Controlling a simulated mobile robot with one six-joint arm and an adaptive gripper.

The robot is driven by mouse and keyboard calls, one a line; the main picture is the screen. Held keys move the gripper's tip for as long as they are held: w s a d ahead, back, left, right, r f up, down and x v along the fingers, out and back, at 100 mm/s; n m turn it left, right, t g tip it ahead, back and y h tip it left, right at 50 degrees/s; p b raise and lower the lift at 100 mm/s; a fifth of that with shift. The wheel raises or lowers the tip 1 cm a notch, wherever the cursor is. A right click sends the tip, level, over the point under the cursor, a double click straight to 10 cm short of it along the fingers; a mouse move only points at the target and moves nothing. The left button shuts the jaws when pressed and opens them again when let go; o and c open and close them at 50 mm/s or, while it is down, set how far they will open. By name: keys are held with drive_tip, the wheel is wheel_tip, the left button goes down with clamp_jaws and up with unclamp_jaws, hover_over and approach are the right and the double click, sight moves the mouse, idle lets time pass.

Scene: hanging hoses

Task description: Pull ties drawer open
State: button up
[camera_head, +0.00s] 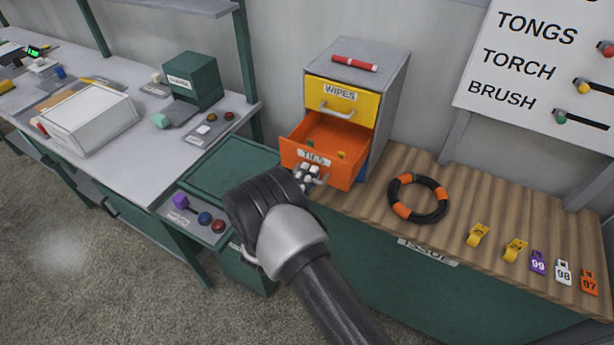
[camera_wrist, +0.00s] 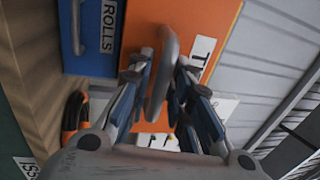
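The orange ties drawer (camera_head: 316,175) is pulled well out of the small grey cabinet (camera_head: 385,72). Its inside shows, with small yellow and green bits in it. Its label is partly covered by my gripper in the head view. My gripper (camera_head: 308,176) is at the drawer's front, at its grey handle. In the wrist view the orange front (camera_wrist: 205,22) fills the middle, and the handle (camera_wrist: 166,70) stands between the two fingers of my gripper (camera_wrist: 163,68). The fingers are close on either side of the handle and appear shut on it.
The yellow wipes drawer (camera_head: 342,101) above is shut, with a red marker (camera_head: 354,63) on the cabinet top. The blue rolls drawer (camera_wrist: 92,35) is below. A black and orange hose ring (camera_head: 418,199) and several tags lie on the ribbed counter (camera_head: 372,210). A green workbench stands left.

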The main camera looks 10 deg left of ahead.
drive_tip(key=v, duration=1.2)
